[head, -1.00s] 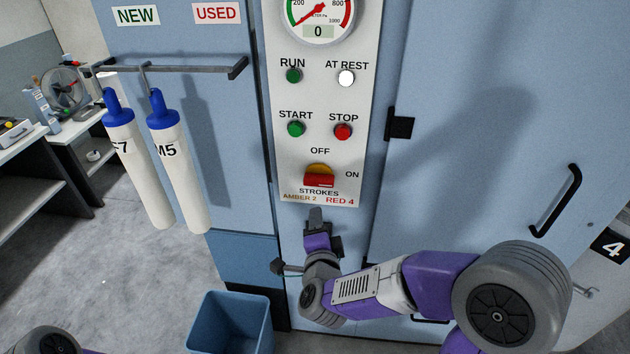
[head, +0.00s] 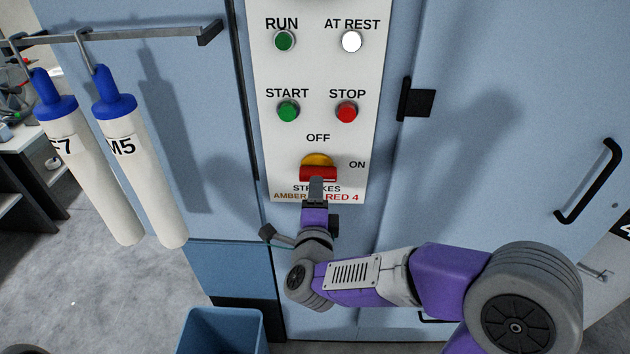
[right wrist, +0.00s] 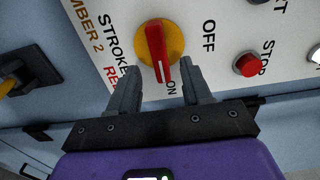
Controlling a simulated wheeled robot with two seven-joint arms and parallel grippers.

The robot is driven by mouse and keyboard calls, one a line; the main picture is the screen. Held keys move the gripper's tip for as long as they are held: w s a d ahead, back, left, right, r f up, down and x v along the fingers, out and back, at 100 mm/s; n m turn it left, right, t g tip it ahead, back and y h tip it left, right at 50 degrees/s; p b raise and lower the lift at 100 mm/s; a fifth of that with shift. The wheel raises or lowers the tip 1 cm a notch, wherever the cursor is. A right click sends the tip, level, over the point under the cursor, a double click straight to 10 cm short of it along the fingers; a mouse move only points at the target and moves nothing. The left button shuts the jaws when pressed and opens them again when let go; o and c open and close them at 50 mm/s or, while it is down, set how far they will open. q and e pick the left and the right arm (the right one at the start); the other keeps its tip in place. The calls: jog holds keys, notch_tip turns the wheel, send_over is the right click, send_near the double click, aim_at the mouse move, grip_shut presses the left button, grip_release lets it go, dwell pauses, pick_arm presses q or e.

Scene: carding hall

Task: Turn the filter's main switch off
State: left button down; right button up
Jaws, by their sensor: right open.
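The filter's main switch is a red handle on a yellow disc (head: 318,160), low on the white panel. The handle lies level in the head view, in line with ON on the right; OFF is printed above. In the right wrist view the red handle (right wrist: 160,58) points towards ON. My right gripper (head: 316,183) is at the switch's lower side. In the right wrist view its open fingers (right wrist: 160,74) stand on either side of the handle's end, with gaps showing. Whether the tips reach handle depth is unclear. My left gripper is out of view.
The STOP button (head: 347,112) and START button (head: 288,112) sit above the switch. The AT REST lamp (head: 351,41) is white and the RUN lamp (head: 284,41) dark green. Filter sleeves (head: 140,175) hang at left. A blue bin (head: 222,325) stands below. A black door handle (head: 590,180) is right.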

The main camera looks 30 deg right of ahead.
aim_at(318, 174)
jog(key=x, duration=0.5)
jog(key=shift+w+d, duration=0.1)
jog(key=shift+w, duration=0.25)
grip_shut()
